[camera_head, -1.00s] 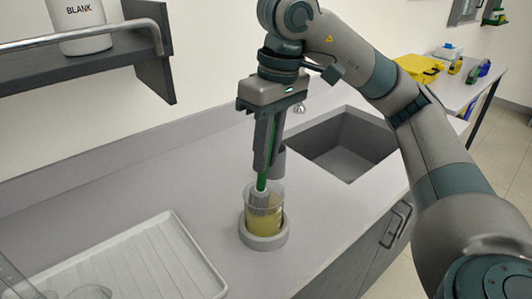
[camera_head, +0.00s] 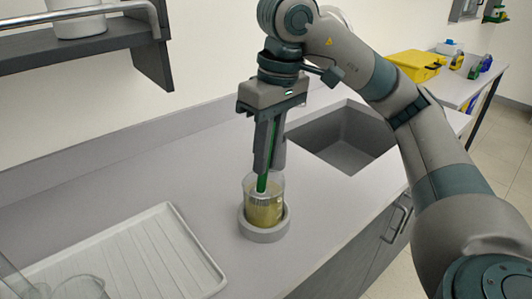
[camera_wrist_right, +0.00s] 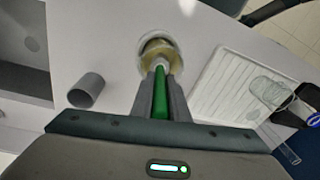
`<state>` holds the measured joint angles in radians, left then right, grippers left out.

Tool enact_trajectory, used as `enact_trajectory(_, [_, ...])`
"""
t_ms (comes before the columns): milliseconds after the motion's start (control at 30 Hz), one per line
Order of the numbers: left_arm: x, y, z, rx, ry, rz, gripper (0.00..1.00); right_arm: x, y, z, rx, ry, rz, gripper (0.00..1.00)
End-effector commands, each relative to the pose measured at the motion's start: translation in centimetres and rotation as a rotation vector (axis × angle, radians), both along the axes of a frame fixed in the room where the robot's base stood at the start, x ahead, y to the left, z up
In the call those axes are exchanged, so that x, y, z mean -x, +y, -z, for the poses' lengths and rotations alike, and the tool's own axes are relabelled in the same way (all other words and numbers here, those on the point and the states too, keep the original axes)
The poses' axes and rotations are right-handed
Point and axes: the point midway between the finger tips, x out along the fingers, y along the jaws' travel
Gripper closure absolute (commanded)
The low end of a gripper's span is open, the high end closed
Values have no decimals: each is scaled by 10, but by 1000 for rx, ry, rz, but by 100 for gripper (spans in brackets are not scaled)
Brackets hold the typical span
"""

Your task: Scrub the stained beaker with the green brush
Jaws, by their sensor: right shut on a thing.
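The stained beaker (camera_head: 264,212) is clear with a yellowish lower part. It stands upright in a round grey holder (camera_head: 264,234) on the counter. My right gripper (camera_head: 268,166) points down above the beaker and is shut on the green brush (camera_head: 262,184). The brush's pale bristle head is inside the beaker, seen through its wall; whether it touches the glass is unclear. In the right wrist view the green handle (camera_wrist_right: 160,95) lies between the fingers, with the beaker (camera_wrist_right: 157,46) beyond. My left gripper is not in view.
A grey cylinder (camera_wrist_right: 86,91) stands near the holder. A sink (camera_head: 342,140) lies behind and to the right. A white ribbed tray (camera_head: 180,238) with glassware (camera_head: 82,288) is at front left. A shelf (camera_head: 90,42) overhangs the back left.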

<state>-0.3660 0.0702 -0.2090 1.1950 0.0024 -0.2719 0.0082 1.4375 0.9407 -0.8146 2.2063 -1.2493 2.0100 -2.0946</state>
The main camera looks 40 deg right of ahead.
Motion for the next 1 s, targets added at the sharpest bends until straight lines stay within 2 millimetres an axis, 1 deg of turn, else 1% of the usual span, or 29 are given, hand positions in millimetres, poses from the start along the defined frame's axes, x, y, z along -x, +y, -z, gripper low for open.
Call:
enact_trajectory(33, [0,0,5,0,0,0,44,0,0,5,0,0,0,100])
enact_trajectory(133, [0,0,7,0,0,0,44,0,0,8,0,0,0,100])
enact_trajectory(567, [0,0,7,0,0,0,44,0,0,8,0,0,0,100])
enact_trajectory(1000, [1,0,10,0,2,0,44,11,-6,7,0,-1,0,100])
